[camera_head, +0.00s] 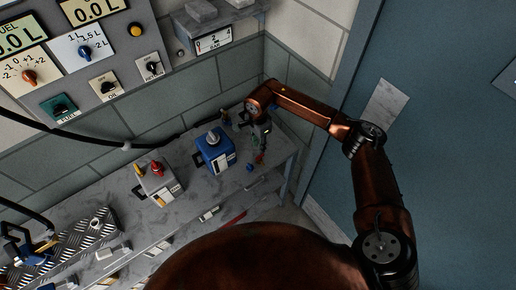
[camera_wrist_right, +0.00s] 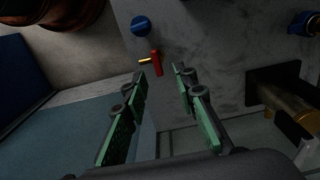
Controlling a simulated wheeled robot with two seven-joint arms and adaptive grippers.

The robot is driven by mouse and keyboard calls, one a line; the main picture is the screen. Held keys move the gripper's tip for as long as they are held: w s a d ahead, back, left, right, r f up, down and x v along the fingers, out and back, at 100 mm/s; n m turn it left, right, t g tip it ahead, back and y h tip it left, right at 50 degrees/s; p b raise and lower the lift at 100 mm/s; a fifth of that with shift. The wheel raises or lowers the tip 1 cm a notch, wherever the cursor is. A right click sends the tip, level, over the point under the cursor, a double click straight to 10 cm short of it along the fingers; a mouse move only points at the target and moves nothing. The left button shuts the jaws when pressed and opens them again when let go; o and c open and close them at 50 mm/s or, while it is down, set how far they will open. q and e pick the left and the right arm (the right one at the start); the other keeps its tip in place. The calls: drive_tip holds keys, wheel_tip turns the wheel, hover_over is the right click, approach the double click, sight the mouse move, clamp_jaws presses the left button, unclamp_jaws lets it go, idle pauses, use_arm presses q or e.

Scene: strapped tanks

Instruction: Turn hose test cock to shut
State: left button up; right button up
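A small red lever (camera_wrist_right: 156,63) with a brass-coloured stem sits on a grey surface in the right wrist view, just beyond my fingertips. It looks like the hose test cock, but no label is readable. It also seems to show as a small red piece in the head view (camera_head: 259,157). My right gripper (camera_wrist_right: 160,80) is open, its green-padded fingers apart with nothing between them. The lever stands ahead of the gap, apart from both fingers. In the head view the right gripper (camera_head: 260,136) is small and dark over the bench's right end. My left gripper is not seen.
A blue knob (camera_wrist_right: 140,26) is close beside the lever. A blue box (camera_head: 214,150) and a grey box with a red cap (camera_head: 161,182) stand on the bench (camera_head: 189,200). A control panel (camera_head: 85,50) is on the wall; a blue door (camera_head: 440,130) is at right.

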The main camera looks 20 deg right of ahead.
sight(260, 156)
drive_tip(key=f, duration=0.5)
drive_tip(key=shift+s+d+f, duration=0.1)
drive_tip(key=shift+s+d, duration=0.15)
drive_tip(key=shift+d, duration=0.1)
drive_tip(key=shift+f, duration=0.85)
clamp_jaws()
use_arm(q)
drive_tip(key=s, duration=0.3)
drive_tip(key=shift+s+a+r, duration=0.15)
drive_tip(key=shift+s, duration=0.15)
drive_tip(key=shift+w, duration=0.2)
